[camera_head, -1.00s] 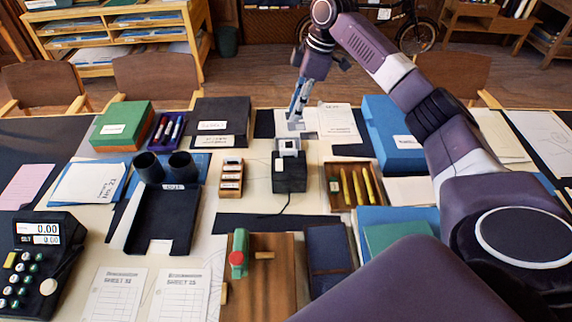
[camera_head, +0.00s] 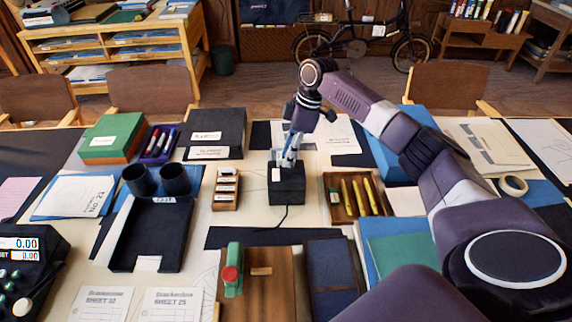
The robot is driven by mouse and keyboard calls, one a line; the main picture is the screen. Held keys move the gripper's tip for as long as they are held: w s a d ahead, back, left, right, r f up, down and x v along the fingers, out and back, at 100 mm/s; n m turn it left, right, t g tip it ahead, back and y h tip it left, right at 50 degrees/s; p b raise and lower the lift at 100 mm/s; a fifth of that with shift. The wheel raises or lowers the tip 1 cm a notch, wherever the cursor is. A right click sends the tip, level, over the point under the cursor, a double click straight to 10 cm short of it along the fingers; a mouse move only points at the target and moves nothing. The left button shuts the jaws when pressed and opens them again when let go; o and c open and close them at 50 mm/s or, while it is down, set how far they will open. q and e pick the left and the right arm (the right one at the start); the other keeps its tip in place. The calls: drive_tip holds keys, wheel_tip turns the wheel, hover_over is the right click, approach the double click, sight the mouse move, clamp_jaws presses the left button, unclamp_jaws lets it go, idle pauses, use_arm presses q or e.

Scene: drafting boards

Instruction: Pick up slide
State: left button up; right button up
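A small black box-shaped device (camera_head: 287,189) with a cord stands in the middle of the table. My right gripper (camera_head: 284,162) points down at its top, and its fingertips overlap the device's top edge in this view. The light square piece on top, probably the slide, is now mostly hidden behind the gripper. I cannot tell whether the fingers touch it or are closed on it. My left gripper is not in view.
A small wooden rack (camera_head: 226,189) stands just left of the device. A wooden tray (camera_head: 336,206) with yellow sticks lies to its right. A black tray (camera_head: 150,236), dark cups and a green-and-red stamp-like object (camera_head: 233,270) are nearby. My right arm crosses the right side.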

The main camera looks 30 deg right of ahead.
drive_tip(key=shift+w+a+f, duration=0.1)
drive_tip(key=shift+f, duration=0.4)
clamp_jaws()
